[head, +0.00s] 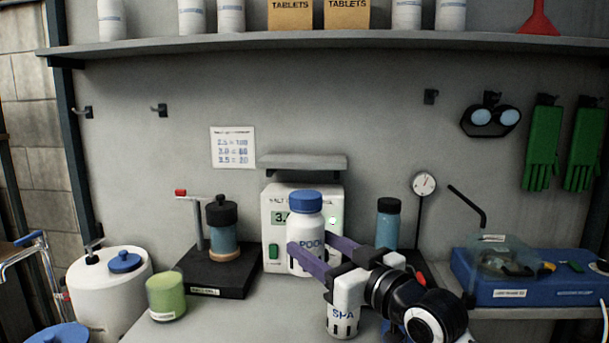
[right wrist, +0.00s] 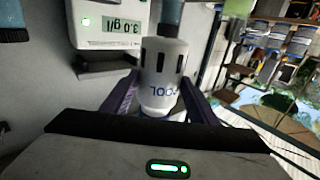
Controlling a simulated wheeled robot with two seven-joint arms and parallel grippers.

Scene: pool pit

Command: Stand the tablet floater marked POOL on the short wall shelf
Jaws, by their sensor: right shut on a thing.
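The POOL tablet floater (head: 306,240) is a white bottle with a blue cap. My right gripper (head: 312,252) is shut on it, its purple fingers on either side, and holds it upright in front of the salt display box. In the right wrist view the floater (right wrist: 160,65) shows inverted, with dark slots in its body. The short wall shelf (head: 303,163) is a grey ledge above the display box, above the floater's cap in the picture, and looks empty. It also shows in the right wrist view (right wrist: 104,64). The SPA floater (head: 342,319) stands below my right gripper. My left gripper is out of view.
The display box (head: 278,202) is behind the floater. A black stand with a jar (head: 222,240) is to the left, a teal bottle (head: 388,222) and a dial gauge (head: 424,184) to the right. The long upper shelf (head: 200,46) holds bottles and tablet boxes.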

